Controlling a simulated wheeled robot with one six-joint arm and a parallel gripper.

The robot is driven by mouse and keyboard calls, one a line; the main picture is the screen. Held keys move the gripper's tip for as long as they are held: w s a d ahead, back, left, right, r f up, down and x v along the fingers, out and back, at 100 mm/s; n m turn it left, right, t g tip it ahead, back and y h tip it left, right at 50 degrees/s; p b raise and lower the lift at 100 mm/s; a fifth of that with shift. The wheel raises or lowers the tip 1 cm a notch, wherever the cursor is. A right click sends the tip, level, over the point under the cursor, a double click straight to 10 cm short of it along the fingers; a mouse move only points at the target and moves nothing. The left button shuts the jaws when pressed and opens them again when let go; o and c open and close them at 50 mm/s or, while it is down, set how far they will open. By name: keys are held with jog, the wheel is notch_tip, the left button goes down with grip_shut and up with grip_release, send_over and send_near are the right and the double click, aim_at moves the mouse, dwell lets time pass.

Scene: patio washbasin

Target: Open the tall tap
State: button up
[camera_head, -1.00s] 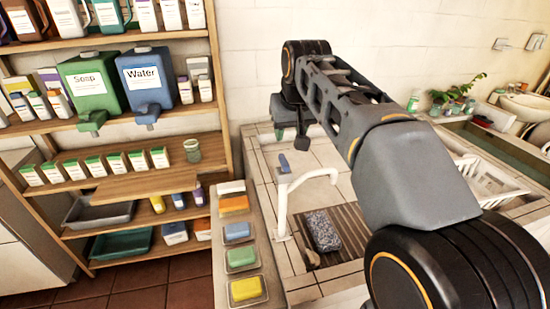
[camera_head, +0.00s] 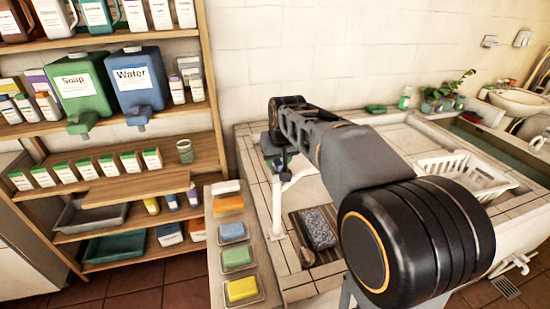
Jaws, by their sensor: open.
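The tall tap (camera_head: 278,208) is a white, upright post at the near left edge of the tiled basin, with its spout bent to the right. Its top and its blue-grey lever are mostly hidden by my gripper and arm. My gripper (camera_head: 277,160) is open and dark, pointing down at the top of the tap. It overlaps the lever's place in this view; whether it touches the lever, I cannot tell.
A dark grey sponge (camera_head: 319,228) lies on a slatted mat right of the tap. Soap dishes with coloured bars (camera_head: 236,257) line the ledge to the left. A shelf with soap and water jugs (camera_head: 137,78) stands further left. A white basket (camera_head: 463,172) sits at right.

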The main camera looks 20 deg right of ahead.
grip_shut()
jog(key=shift+a, duration=0.1)
dwell(0.3)
